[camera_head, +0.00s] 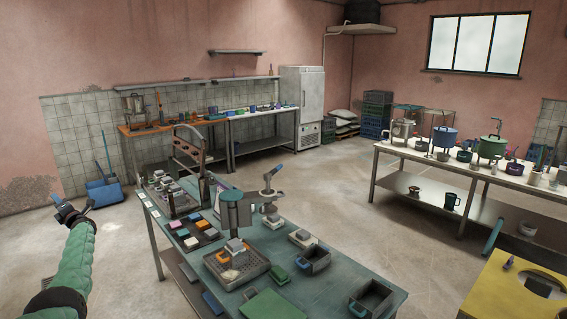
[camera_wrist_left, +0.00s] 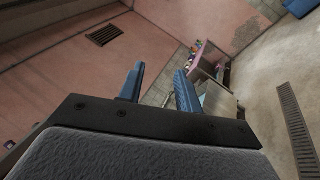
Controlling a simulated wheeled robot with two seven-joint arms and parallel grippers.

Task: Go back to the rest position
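My left arm, in a green sleeve, comes in at the lower left of the head view. My left gripper (camera_head: 73,208) is raised over open floor, left of the green work table (camera_head: 335,277) and apart from it. In the left wrist view the two blue fingers of the left gripper (camera_wrist_left: 159,84) stand apart with nothing between them, so it is open and empty. My right gripper is not in view.
The green table holds a press-like device (camera_head: 233,213), trays and small blocks. A long table (camera_head: 517,181) with pots stands at right, and a yellow surface (camera_head: 495,290) at lower right. A blue dustpan (camera_head: 103,192) stands by the left wall. Floor between tables is clear.

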